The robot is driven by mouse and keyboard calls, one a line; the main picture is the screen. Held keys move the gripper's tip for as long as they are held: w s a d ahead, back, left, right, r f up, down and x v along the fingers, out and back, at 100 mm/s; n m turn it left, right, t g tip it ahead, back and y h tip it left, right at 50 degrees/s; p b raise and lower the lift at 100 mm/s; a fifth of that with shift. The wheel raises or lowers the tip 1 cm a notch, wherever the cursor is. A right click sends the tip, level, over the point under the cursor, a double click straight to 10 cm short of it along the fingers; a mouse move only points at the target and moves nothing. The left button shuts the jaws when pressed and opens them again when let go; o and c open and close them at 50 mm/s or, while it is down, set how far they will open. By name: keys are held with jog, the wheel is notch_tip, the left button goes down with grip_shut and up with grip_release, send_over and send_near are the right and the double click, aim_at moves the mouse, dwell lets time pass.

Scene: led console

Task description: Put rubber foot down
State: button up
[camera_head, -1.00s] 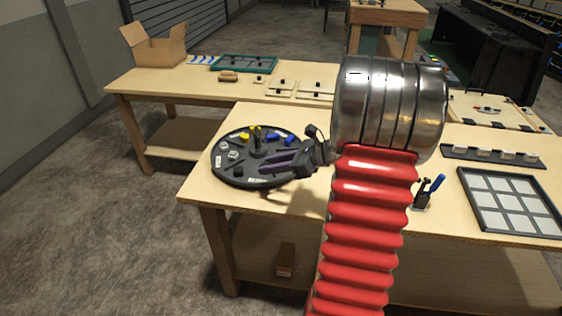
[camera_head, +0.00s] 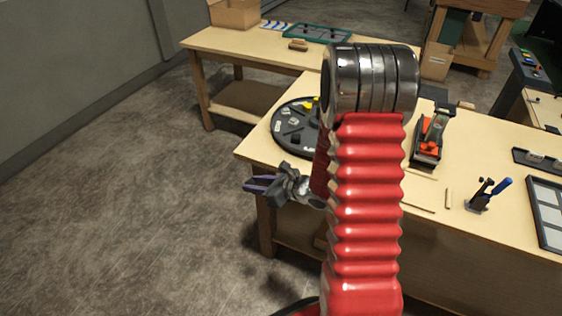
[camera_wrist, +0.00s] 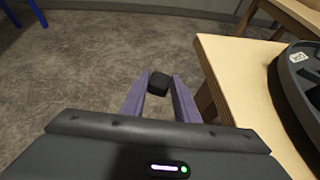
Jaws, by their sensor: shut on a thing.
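A small black rubber foot (camera_wrist: 158,84) sits between the tips of my gripper's purple fingers in the wrist view. My gripper (camera_wrist: 159,88) is shut on it and holds it over the bare concrete floor, left of the table's edge. In the head view my gripper (camera_head: 250,187) is off the table's near left corner, with the foot too small to make out there. The round black tray (camera_head: 282,147) stands on the table behind my gripper, partly hidden by my arm. Its rim also shows at the right of the wrist view (camera_wrist: 292,88).
The wooden table (camera_head: 253,150) has its corner close to the right of my gripper. A red and black tool (camera_head: 428,140), a small holder with a blue handle (camera_head: 485,195) and a pale tray (camera_head: 548,215) stand on it. The floor at left is clear.

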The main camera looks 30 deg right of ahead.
jog(key=s+a+f, duration=0.3)
jog(key=a+f, duration=0.4)
jog(key=shift+a, duration=0.1)
